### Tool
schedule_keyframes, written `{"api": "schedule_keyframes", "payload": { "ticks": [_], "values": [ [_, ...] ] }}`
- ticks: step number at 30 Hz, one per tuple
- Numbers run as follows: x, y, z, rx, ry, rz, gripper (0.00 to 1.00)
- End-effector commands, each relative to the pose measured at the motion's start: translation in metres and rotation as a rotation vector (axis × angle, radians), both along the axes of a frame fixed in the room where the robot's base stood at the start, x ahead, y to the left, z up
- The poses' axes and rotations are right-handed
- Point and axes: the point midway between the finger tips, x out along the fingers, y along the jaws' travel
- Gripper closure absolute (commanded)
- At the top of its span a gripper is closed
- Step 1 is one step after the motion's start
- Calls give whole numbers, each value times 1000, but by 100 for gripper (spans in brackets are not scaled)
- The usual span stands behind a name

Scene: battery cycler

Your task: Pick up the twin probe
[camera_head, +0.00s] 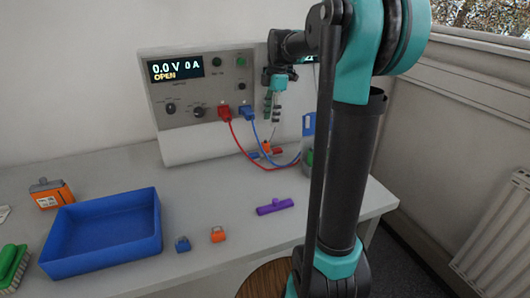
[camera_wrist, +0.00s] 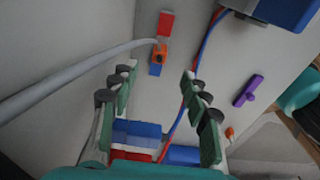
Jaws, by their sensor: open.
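A small orange piece (camera_head: 266,147) with a blue part on one side and a red part on the other lies on the table before the cycler panel; it may be the twin probe. In the wrist view the orange piece (camera_wrist: 160,53) lies between its red and blue parts, with a thick grey cable at it. My gripper (camera_head: 271,118) points down above it, in front of the panel. In the wrist view my gripper's fingers (camera_wrist: 156,76) are spread with nothing between them. The piece shows beyond the fingertips, apart from them.
The cycler (camera_head: 190,130) stands behind, showing "OPEN". Red and blue leads (camera_head: 240,150) curve rightwards from its plugs. A purple T-shaped piece (camera_head: 275,206) lies in front. A blue tray (camera_head: 104,232), an orange box (camera_head: 51,195) and a green brush (camera_head: 12,266) stand left.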

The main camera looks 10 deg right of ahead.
Motion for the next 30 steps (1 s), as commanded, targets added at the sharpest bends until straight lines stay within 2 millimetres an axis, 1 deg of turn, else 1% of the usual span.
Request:
{"api": "schedule_keyframes", "payload": {
  "ticks": [1, 3, 9, 12, 17, 20, 25, 27, 30],
  "values": [
    [0, 1, -11, 0, 0, 1, 53],
    [-1, 3, -24, 0, 0, 1, 53],
    [-1, 7, -59, 0, 0, 1, 53],
    [-1, 8, -68, 0, 0, 0, 53],
    [-2, 10, -76, 0, 0, 0, 53],
    [-2, 14, -87, 0, 0, 1, 53],
    [-3, 19, -111, 0, 0, 0, 53],
    [-4, 20, -118, 0, 0, 0, 53],
    [-4, 21, -123, 0, 0, 0, 53]
  ]
}}
